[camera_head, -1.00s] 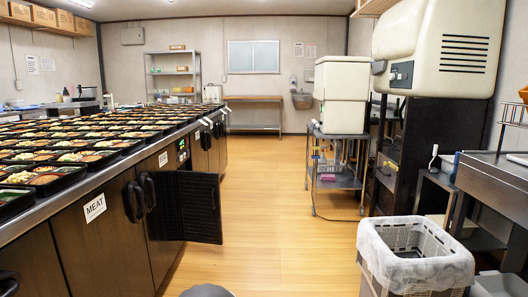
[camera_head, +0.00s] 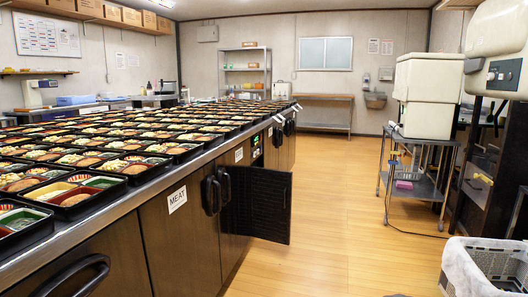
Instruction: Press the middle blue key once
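I cannot make out any blue key in this view. A small control panel with green lit displays (camera_head: 256,141) is set in the dark counter front, above the open cabinet door (camera_head: 257,204). Its keys are too small to tell apart. A cream machine at the right edge has a dark panel (camera_head: 504,74) with a small bluish spot, also too small to read. My gripper is not in view.
A long counter (camera_head: 100,230) covered with filled bento trays runs along the left. Its open door juts into the aisle. The wooden floor (camera_head: 330,215) is clear in the middle. A wire cart (camera_head: 415,185) and a lined bin (camera_head: 480,268) stand at right.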

